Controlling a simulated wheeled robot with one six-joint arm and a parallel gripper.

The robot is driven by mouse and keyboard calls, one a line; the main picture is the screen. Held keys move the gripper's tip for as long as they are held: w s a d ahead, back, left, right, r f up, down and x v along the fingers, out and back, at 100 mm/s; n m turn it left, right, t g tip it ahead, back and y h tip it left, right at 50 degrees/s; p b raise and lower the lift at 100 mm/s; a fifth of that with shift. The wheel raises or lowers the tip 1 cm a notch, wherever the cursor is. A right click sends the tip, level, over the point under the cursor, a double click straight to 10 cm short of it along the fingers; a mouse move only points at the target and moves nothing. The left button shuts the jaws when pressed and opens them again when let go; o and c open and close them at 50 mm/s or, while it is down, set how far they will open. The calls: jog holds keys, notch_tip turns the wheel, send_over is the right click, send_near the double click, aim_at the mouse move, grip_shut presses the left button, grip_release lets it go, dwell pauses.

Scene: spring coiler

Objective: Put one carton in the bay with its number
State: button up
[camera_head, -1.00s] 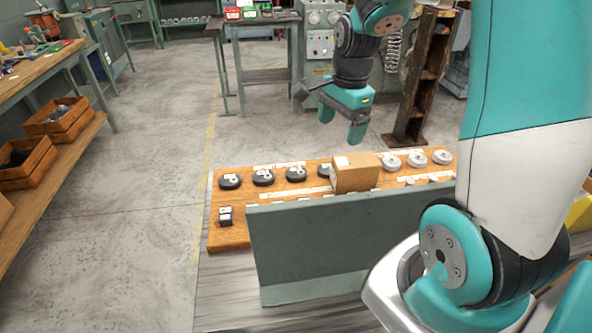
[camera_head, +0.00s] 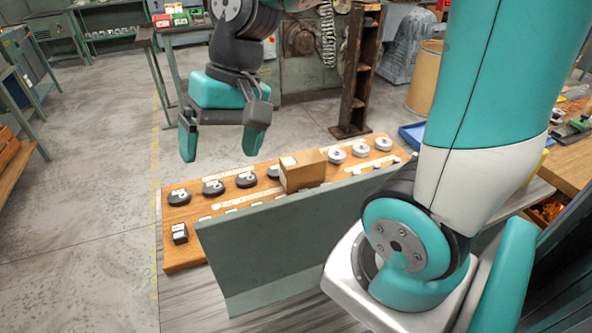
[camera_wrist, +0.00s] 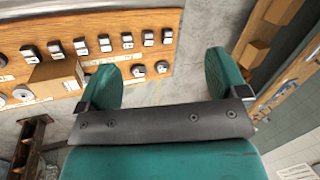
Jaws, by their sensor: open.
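A small brown carton (camera_head: 303,172) sits on the wooden board, near its middle, with a pale label on its top left part. The wrist view shows it at the left (camera_wrist: 55,78), outside the fingers. No number on it is readable. My gripper (camera_head: 221,148) is open and empty, above and left of the carton in the head view. Its two teal fingers also show wide apart in the wrist view (camera_wrist: 162,70). Brown box shapes (camera_wrist: 254,53) stand at the upper right of the wrist view. I cannot tell which bay has a matching number.
The wooden board (camera_head: 180,256) carries black knobs (camera_head: 214,187), light grey knobs (camera_head: 337,156) and small switches (camera_head: 180,233). A grey-green upright panel (camera_head: 285,250) stands in front of it. A rusty steel column (camera_head: 361,80) rises behind. Floor to the left is clear.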

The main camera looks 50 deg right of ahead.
jog(key=w+d+f+m, duration=0.1)
jog(key=w+d+m, duration=0.25)
jog(key=d, duration=0.25)
jog(key=w+d+f+m, duration=0.1)
jog(key=w+d+m, duration=0.1)
jog(key=d+m, duration=0.35)
jog(key=m+t+p, duration=0.1)
jog(key=m+p, duration=0.1)
jog(key=m, duration=1)
send_near(304, 158)
jog(key=p+x, duration=0.1)
jog(key=x, duration=0.6)
jog(key=shift+w+d, duration=0.1)
jog(key=shift+w, duration=0.1)
jog(key=shift+p+x, duration=1.15)
jog(key=shift+x, duration=1.6)
jog(key=shift+s+f, duration=0.1)
jog(key=shift+s, duration=0.05)
jog(key=c, duration=1.5)
